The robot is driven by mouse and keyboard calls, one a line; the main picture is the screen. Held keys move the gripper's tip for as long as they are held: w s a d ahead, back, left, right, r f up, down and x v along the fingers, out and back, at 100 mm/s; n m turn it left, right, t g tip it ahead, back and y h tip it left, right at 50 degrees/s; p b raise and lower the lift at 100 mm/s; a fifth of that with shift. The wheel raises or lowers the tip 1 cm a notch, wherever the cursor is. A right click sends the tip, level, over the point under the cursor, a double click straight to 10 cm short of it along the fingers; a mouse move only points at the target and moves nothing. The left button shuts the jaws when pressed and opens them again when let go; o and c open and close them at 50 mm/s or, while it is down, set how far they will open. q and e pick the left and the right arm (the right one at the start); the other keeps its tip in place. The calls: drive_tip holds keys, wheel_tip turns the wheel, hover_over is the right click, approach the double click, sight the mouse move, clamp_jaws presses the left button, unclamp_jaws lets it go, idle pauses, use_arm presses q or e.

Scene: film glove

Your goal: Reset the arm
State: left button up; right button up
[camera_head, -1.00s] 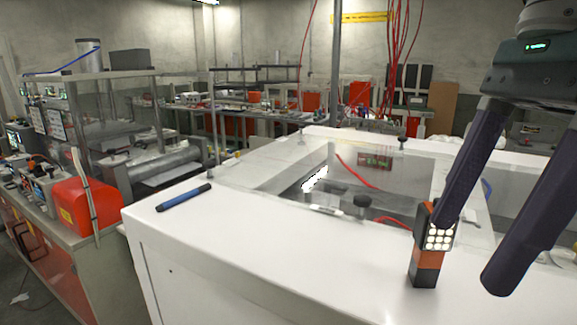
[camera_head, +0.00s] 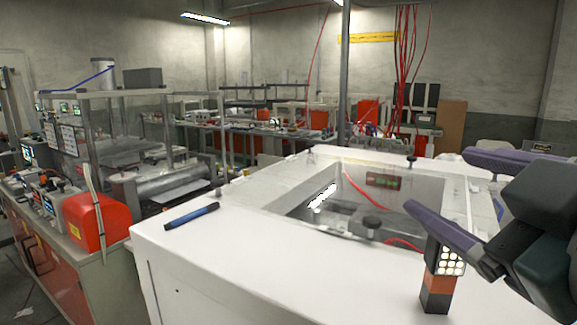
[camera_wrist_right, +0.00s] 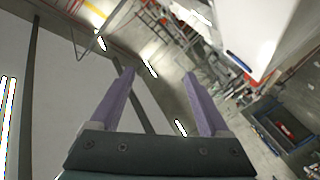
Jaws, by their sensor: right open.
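My right gripper (camera_head: 438,181) is open and empty at the right of the head view. Its two purple fingers point left and up, over the right side of the white machine (camera_head: 215,265). In the right wrist view the fingers (camera_wrist_right: 159,74) are spread apart with nothing between them. An orange and black work light (camera_head: 438,288) with a lit panel stands upright on the machine top, partly behind the lower finger. I cannot tell whether they touch. My left gripper is not in view.
A dark blue pen-like tool (camera_head: 191,216) lies on the machine's left edge; a blue item (camera_wrist_right: 238,62) shows in the wrist view. The machine has a recessed clear-covered window (camera_head: 405,190). A red box (camera_head: 100,222) sits on the left bench.

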drive_tip(key=s+d+f+m+g+h, duration=0.1)
drive_tip(key=s+d+f+m+g, duration=0.15)
drive_tip(key=s+f+g, duration=0.5)
drive_tip(key=s+d+f+m+g, duration=0.1)
drive_tip(key=s+f+m+g, duration=0.3)
drive_tip(key=s+f, duration=0.7)
drive_tip(key=s+r+g+p, duration=0.1)
drive_tip(key=s+r+p, duration=0.2)
drive_tip(key=r+p, duration=1.8)
drive_tip(key=shift+r+p, duration=0.35)
drive_tip(key=shift+p, duration=0.5)
drive_tip(key=shift+m+g, duration=0.25)
